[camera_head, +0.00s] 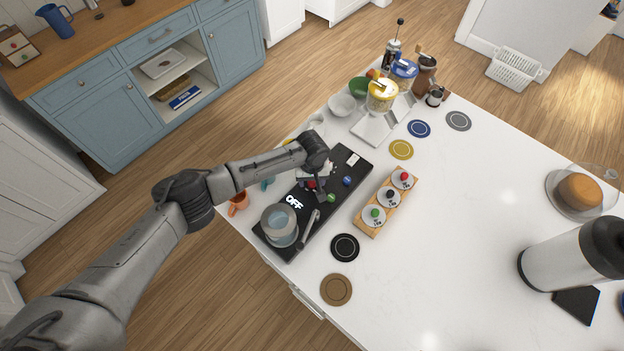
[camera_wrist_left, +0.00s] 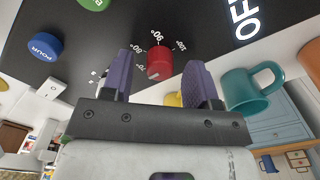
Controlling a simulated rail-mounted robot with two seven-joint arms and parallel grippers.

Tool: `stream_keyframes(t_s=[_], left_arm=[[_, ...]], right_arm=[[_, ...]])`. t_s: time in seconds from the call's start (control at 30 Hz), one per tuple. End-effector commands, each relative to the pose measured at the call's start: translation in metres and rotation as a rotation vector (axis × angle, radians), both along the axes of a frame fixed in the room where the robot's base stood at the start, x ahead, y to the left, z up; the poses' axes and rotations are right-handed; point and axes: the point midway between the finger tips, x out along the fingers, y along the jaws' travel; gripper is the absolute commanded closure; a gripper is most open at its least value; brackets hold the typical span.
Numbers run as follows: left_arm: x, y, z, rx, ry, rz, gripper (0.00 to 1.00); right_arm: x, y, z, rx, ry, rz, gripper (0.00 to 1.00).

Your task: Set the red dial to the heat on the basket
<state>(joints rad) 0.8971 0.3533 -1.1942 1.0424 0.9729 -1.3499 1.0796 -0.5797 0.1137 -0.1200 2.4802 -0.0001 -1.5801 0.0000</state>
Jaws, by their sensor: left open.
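The red dial (camera_wrist_left: 159,62) is on the black panel of the brewing machine (camera_head: 346,170). Marks around it read 70°, 80°, 90° and 100° in the left wrist view; I cannot tell for sure which mark it points at. My left gripper (camera_wrist_left: 160,80) is open, its two purple fingers on either side of the dial; contact is not clear. In the head view the left gripper (camera_head: 316,184) is over the panel and partly covers the dial. A brown basket (camera_head: 172,89) sits on the blue cabinet's shelf, and a white basket (camera_head: 514,69) stands on the floor. I can read no heat on either.
The panel shows OFF, with a blue POUR button (camera_wrist_left: 45,46) and a green button (camera_wrist_left: 93,4) near the dial. A teal mug (camera_wrist_left: 246,91) is close by the gripper.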

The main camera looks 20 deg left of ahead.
Motion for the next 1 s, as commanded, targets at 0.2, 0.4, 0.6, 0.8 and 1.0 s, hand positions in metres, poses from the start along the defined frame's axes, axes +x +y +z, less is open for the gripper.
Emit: stream_keyframes(t_s=[0.2, 0.4, 0.6, 0.8, 1.0], left_arm=[[-0.0001, 0.0, -0.0068, 0.0, -0.001, -0.001, 0.46], [-0.0002, -0.0001, -0.007, 0.0, 0.0, -0.001, 0.46], [-0.0001, -0.0002, -0.0068, 0.0, 0.0, -0.001, 0.61], [-0.0002, -0.0001, -0.0068, 0.0, 0.0, -0.001, 0.8], [-0.0001, 0.0, -0.0067, 0.0, 0.0, -0.001, 0.95]], right_arm=[[-0.0001, -0.0009, -0.0006, -0.003, 0.001, 0.002, 0.57], [-0.0002, -0.0029, -0.0008, -0.01, 0.001, 0.007, 0.57], [-0.0003, -0.0032, -0.0008, -0.011, 0.0, 0.008, 0.57], [-0.0002, -0.0027, -0.0008, -0.01, 0.001, 0.006, 0.57], [-0.0002, -0.0014, -0.0006, -0.005, 0.0, 0.004, 0.57]])
